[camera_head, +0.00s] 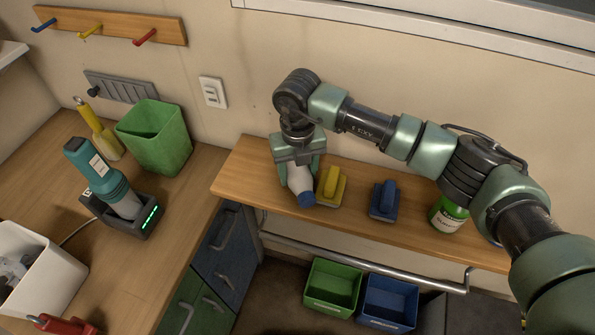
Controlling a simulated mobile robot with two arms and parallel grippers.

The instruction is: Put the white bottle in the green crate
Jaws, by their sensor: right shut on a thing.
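The white bottle (300,182), with a blue end pointing down toward the front, is at the left part of the wooden shelf. My right gripper (299,167) reaches down from above and is shut on it, with its fingers on both sides. I cannot tell whether the bottle still touches the shelf. My left gripper is not in view.
A yellow-handled brush (331,183) stands close beside the bottle, then a blue-handled brush (385,198) and a green bottle (448,214). A blue crate (388,301) adjoins the green crate. The metal rail (350,259) runs along the shelf front. A green bin (160,140) stands on the left counter.

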